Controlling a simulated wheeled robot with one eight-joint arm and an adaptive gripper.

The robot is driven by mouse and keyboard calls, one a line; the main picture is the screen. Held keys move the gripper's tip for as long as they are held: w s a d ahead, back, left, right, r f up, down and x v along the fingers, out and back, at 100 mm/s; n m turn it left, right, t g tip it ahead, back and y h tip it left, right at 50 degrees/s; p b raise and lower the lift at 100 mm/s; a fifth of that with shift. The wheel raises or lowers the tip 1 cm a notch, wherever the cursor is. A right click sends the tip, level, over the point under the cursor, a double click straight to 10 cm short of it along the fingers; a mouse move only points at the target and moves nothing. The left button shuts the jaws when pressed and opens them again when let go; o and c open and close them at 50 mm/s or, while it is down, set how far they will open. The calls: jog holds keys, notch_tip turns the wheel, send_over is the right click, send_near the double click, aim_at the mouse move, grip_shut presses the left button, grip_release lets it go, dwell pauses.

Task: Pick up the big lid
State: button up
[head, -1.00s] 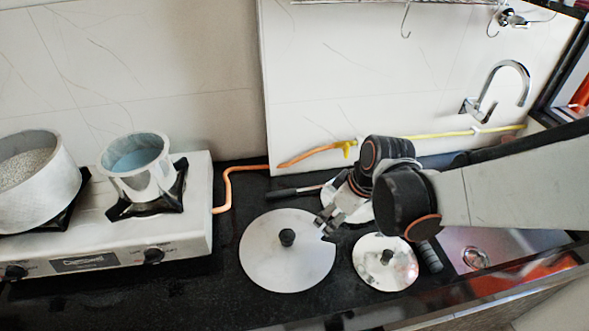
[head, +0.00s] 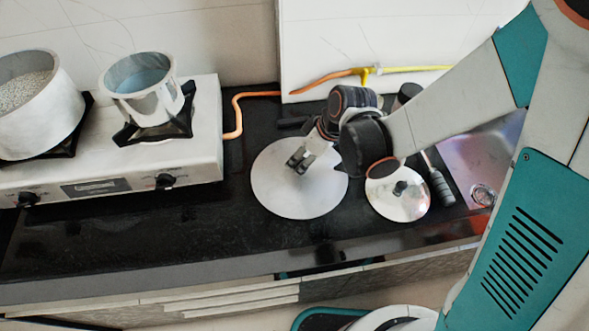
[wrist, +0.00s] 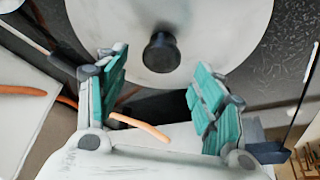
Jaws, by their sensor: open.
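The big lid (head: 290,199) is a flat grey-white disc lying on the black counter between the stove and a smaller lid. Its black knob is hidden behind my gripper in the head view but shows in the wrist view (wrist: 160,52), on the lid's pale disc (wrist: 220,25). My gripper (head: 298,164) is over the far half of the lid. In the wrist view my gripper (wrist: 158,88) has its two teal-padded fingers spread apart and empty, with the knob lying ahead between them. I cannot tell the exact height above the knob.
A smaller shiny lid (head: 413,204) lies to the right, beside a dark-handled tool (head: 441,188) and the sink (head: 480,165). A white stove (head: 205,150) with a large pot (head: 42,115) and small pot (head: 150,100) stands left. An orange hose (head: 238,112) runs behind.

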aim_at(293, 170)
jog(key=shift+a+f+b, duration=0.1)
jog(key=shift+f+b, duration=0.35)
jog(key=shift+f, duration=0.2)
jog(key=x, duration=0.1)
jog(key=b+x, duration=0.1)
jog(key=x, duration=0.2)
jog(key=shift+w+a+r, duration=0.2)
jog(key=shift+w+a, duration=0.05)
jog(key=shift+s+d+r, duration=0.15)
jog(key=shift+d, duration=0.05)
jog(key=shift+c, duration=0.6)
grip_shut()
